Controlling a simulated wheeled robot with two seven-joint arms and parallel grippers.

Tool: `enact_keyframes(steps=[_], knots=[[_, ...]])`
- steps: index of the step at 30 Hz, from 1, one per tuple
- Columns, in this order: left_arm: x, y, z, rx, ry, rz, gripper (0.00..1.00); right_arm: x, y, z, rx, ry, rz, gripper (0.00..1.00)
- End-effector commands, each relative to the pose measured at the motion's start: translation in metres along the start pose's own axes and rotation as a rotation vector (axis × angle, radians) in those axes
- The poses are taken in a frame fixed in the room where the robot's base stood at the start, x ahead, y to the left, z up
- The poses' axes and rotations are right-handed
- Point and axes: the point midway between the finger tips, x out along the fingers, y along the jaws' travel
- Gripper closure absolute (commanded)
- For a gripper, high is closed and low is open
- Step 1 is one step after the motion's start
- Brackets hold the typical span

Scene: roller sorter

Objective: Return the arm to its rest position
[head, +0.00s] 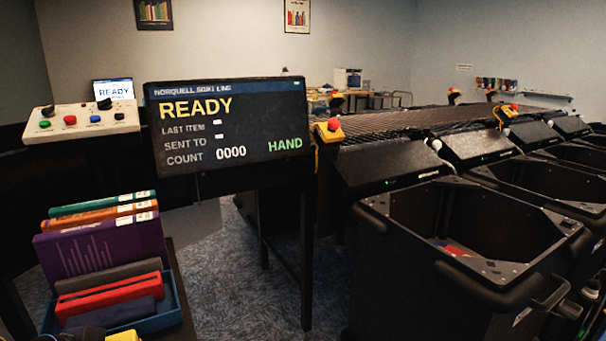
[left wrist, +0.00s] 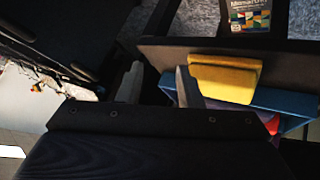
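My left gripper (left wrist: 158,85) shows in the left wrist view with its two grey fingers apart and nothing between them. A yellow item (left wrist: 225,78) lies just right of the fingers, on the edge of a blue tray (left wrist: 290,100); I cannot tell whether a finger touches it. In the head view, the blue tray (head: 172,318) holds a row of upright books and cases, and the yellow item (head: 123,336) is at the bottom edge. The left arm is not clearly visible in the head view. My right gripper is in neither view.
A screen (head: 228,125) reading READY and HAND stands behind the tray. A button box (head: 82,121) is at the left. Large black bins (head: 455,235) line the right, beside a roller conveyor (head: 400,125). Carpet (head: 215,265) lies open between tray and bins.

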Motion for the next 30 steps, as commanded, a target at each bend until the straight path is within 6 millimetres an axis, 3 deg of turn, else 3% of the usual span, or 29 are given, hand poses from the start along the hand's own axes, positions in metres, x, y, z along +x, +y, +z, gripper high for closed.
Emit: enact_keyframes(steps=[1, 3, 11, 13, 24, 30], knots=[[0.004, 0.003, 0.026, -0.019, -0.031, 0.004, 0.67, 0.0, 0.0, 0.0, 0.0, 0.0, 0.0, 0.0], [0.01, 0.005, 0.055, -0.045, -0.069, 0.006, 0.67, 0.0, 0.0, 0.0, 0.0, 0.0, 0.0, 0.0], [0.03, 0.011, 0.147, -0.121, -0.186, 0.013, 0.67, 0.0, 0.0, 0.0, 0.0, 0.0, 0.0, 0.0], [0.012, 0.019, 0.131, -0.125, -0.187, 0.011, 0.67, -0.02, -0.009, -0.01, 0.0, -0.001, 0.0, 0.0], [-0.049, 0.044, 0.08, -0.124, -0.186, 0.011, 0.67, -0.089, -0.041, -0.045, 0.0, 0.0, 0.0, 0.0], [-0.064, 0.05, 0.068, -0.123, -0.186, 0.011, 0.67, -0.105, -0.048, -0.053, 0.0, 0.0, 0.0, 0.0]])
